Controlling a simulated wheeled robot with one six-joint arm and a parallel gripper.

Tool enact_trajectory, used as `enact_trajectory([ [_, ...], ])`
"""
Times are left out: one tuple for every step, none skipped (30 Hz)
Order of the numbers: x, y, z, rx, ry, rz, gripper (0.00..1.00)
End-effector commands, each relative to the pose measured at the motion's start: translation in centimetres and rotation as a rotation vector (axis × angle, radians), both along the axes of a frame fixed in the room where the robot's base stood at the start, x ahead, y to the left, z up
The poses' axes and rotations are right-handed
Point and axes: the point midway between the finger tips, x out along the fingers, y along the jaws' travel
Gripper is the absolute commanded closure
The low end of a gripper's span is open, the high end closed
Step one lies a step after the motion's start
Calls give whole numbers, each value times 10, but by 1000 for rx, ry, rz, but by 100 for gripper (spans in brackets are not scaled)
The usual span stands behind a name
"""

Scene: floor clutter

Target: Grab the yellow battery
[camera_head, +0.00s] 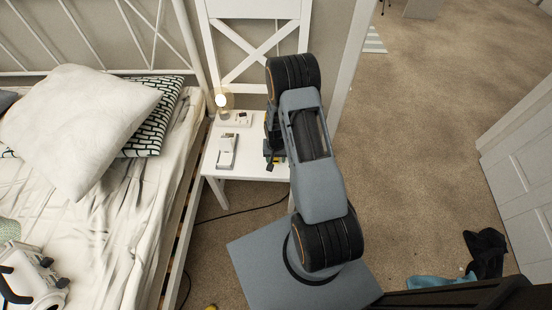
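My gripper (270,164) is over the right part of a white chair-like seat or small table (212,160), beside the bed. My arm hides most of it, and I cannot tell whether its fingers are open or shut. A tiny yellow patch (282,160) shows right by the gripper; it may be the yellow battery, but it is too small and too covered to be sure. I cannot tell whether the gripper touches it.
A grey-white device (227,151) and a small round lamp-like thing (222,99) are on the white surface. The bed (120,220) with pillows (75,125) is at left. Another yellow bit (211,307) shows at the bottom edge. Dark clothing (485,252) lies at right; carpet between is clear.

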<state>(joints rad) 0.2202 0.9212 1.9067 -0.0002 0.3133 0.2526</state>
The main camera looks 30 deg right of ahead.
Motion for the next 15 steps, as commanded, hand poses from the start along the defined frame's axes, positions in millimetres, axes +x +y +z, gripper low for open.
enact_trajectory([
  [0, 0, 0, 0, 0, 0, 51],
  [0, 0, 0, 0, 0, 0, 54],
  [0, 0, 0, 0, 0, 0, 58],
  [0, 0, 0, 0, 0, 0, 61],
  [0, 0, 0, 0, 0, 0, 64],
  [0, 0, 0, 0, 0, 0, 67],
  [0, 0, 0, 0, 0, 0, 70],
  [0, 0, 0, 0, 0, 0, 73],
  [0, 0, 0, 0, 0, 0, 77],
  [0, 0, 0, 0, 0, 0, 80],
  [0, 0, 0, 0, 0, 0, 83],
  [0, 0, 0, 0, 0, 0, 87],
  [0, 0, 0, 0, 0, 0, 89],
  [0, 0, 0, 0, 0, 0, 92],
  [0, 0, 0, 0, 0, 0, 96],
])
